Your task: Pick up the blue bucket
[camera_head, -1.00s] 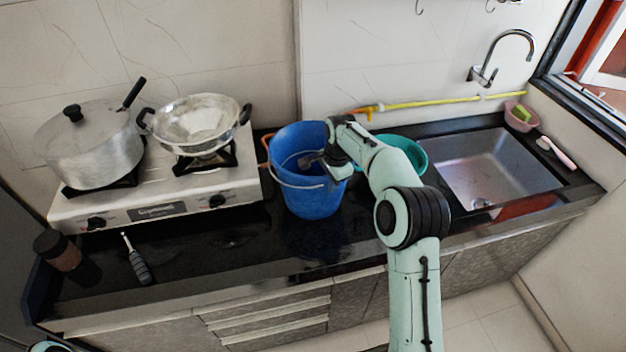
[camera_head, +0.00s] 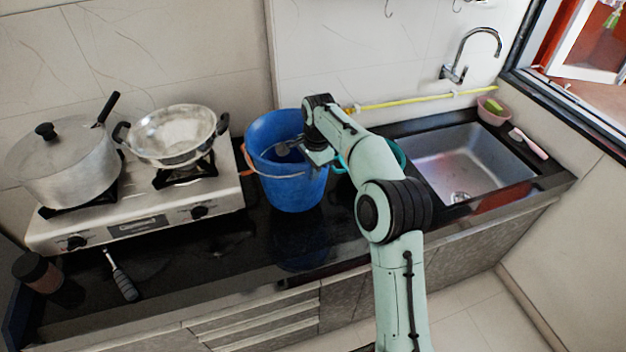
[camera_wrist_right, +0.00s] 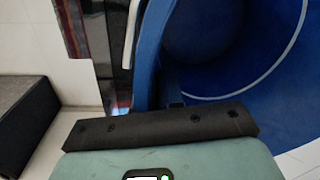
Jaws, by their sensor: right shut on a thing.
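The blue bucket (camera_head: 288,190) is upright above the black counter, between the stove and the sink. It has a thin handle across its front. My right gripper (camera_head: 303,150) is at the bucket's right side by the rim and is shut on it. The right wrist view shows the bucket's blue inside (camera_wrist_right: 215,55) and its wall close against the dark gripper edge (camera_wrist_right: 160,125); the fingertips are mostly hidden. Whether the bucket's base touches the counter is hard to tell. My left gripper is not in view.
A stove (camera_head: 140,215) with a lidded pot (camera_head: 65,170) and a metal wok (camera_head: 175,133) stands left of the bucket. A teal basin (camera_head: 398,155) is partly hidden behind my right arm. The sink (camera_head: 465,165) lies right. A brush-like tool (camera_head: 122,280) lies front left.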

